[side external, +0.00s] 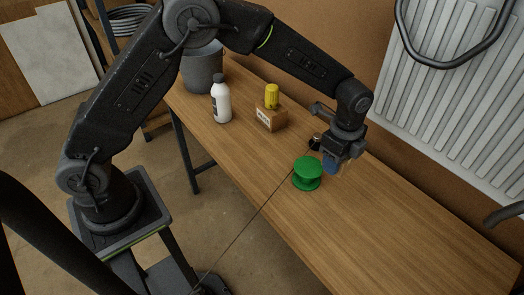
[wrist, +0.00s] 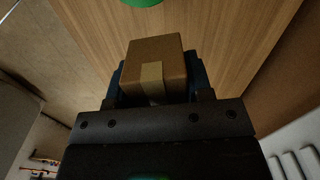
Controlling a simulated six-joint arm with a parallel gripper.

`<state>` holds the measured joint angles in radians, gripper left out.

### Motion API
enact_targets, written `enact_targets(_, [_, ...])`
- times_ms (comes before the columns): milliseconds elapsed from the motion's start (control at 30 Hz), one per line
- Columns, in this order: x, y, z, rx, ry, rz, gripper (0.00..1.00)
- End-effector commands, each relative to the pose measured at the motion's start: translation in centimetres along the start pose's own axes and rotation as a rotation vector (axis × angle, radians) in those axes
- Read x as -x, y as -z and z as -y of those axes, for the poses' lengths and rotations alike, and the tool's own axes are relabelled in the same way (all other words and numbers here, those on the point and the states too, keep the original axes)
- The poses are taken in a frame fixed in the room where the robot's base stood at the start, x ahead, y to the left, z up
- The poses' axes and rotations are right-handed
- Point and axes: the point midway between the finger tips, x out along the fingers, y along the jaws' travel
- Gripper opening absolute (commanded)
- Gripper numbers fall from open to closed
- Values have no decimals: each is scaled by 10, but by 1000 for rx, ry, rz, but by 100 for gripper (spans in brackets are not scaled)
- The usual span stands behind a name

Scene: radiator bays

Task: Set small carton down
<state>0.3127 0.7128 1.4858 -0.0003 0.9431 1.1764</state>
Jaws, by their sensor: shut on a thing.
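The small carton (wrist: 155,68) is brown with a paler tape strip, seen in the wrist view. My gripper (wrist: 158,85) is shut on it, with a dark blue finger on each side. In the side view my gripper (side external: 332,166) points down over the table, right beside the green spool. The held carton cannot be made out there, and I cannot tell whether it touches the table.
On the wooden table (side external: 400,225) stand a green spool (side external: 307,174), a brown box (side external: 271,118) with a yellow item (side external: 271,96) at it, a white bottle (side external: 221,102) and a grey bucket (side external: 202,70). The table's right part is clear. A radiator (side external: 450,90) stands behind.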

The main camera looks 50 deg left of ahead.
Motion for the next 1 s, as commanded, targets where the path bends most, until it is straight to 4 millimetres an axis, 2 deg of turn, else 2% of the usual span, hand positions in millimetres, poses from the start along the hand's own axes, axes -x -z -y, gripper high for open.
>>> enact_targets(167, [3,-66,10,97,0,0,22])
enact_targets(367, [5,-170,2,252,1,-1,22])
enact_targets(500, [6,-240,-19,366,1,-1,22])
enact_targets(567, [6,-268,-33,417,1,-1,22])
enact_targets(700, [6,-325,-71,532,0,-1,22])
enact_targets(833, [5,-360,-105,619,1,-1,22])
enact_targets(1000, [3,-383,-134,686,2,-1,22])
